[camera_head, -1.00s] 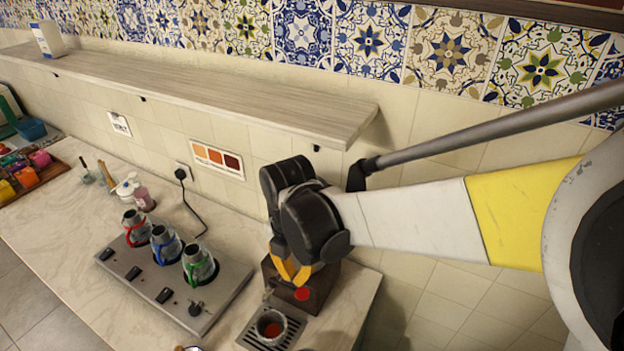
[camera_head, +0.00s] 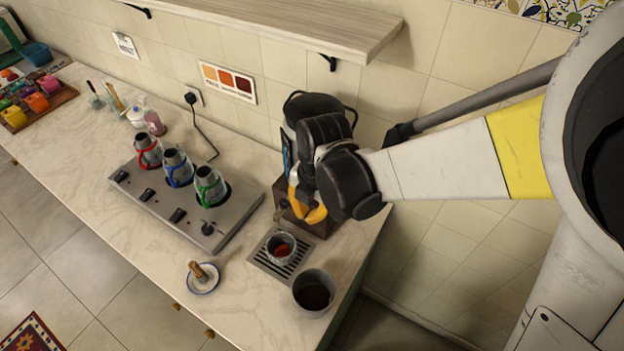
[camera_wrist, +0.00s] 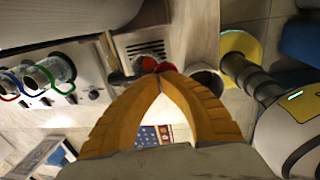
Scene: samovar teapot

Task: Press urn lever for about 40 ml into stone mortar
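The urn (camera_head: 303,106) stands at the counter's right end on a dark wooden base (camera_head: 282,196), its body largely hidden behind my gripper. A grey stone mortar (camera_head: 281,247) with reddish-brown contents stands on the slotted drip tray (camera_head: 262,264) in front. My gripper (camera_head: 308,216) points down close to the base front, above and behind the mortar. In the wrist view its orange fingertips (camera_wrist: 161,76) come together, with nothing visible held. Small red parts (camera_wrist: 148,64) show just beyond the tips; whether the tips touch them, or which is the lever, I cannot tell.
A dark cup (camera_head: 314,292) stands right of the drip tray. A pestle (camera_head: 202,275) lies on a small saucer at front left. A heater plate (camera_head: 160,210) carries three pots. A shelf (camera_head: 270,28) overhangs the wall.

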